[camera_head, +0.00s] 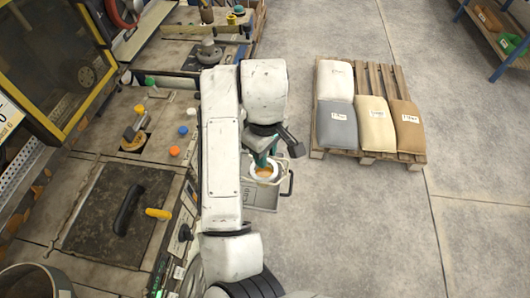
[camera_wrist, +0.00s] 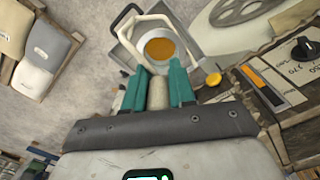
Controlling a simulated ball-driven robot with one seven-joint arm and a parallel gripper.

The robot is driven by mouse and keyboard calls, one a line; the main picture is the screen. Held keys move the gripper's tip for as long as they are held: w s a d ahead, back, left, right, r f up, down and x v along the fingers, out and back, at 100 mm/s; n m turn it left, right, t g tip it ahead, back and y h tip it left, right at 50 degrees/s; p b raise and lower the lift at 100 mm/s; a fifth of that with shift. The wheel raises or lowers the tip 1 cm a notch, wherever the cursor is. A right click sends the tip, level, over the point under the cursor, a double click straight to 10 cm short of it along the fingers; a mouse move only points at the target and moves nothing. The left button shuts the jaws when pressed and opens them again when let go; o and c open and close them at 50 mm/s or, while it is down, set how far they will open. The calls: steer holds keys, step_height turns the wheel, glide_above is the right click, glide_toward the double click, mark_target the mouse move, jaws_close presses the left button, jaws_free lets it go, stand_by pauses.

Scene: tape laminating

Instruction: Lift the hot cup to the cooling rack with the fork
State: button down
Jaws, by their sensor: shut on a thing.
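My gripper (camera_wrist: 157,88) has teal fingers closed on the beige grip of the fork (camera_wrist: 157,94). In the wrist view, the fork's pale prongs reach forward on both sides of the cup (camera_wrist: 160,48), which holds orange-brown contents. In the head view, the cup (camera_head: 264,172) shows as a pale ring with an orange middle, just below my gripper (camera_head: 263,157). The cup is in or over a grey metal box (camera_head: 262,201) with a handle. I cannot tell whether the fork bears the cup's weight. I cannot pick out the cooling rack with certainty.
A workbench (camera_head: 95,165) at left carries a dark plate, a black handle (camera_head: 127,210) and coloured knobs. A pallet (camera_head: 385,72) with several sacks stands on the floor at right. A blue shelf (camera_head: 490,35) is at top right. Bare floor lies between the box and pallet.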

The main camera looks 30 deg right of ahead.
steer(key=shift+r+n, duration=0.1)
steer(key=shift+n, duration=0.4)
steer(key=s+a+r+b, duration=0.2)
steer(key=s+a+r, duration=0.1)
steer(key=s+a, duration=1.3)
steer(key=s+a+r+b, duration=0.3)
steer(key=s+a, duration=1.3)
steer(key=s, duration=0.5)
steer(key=shift+a+r+b, duration=0.15)
steer(key=shift+r+b, duration=0.1)
steer(key=shift+b, duration=0.1)
stand_by(1.6)
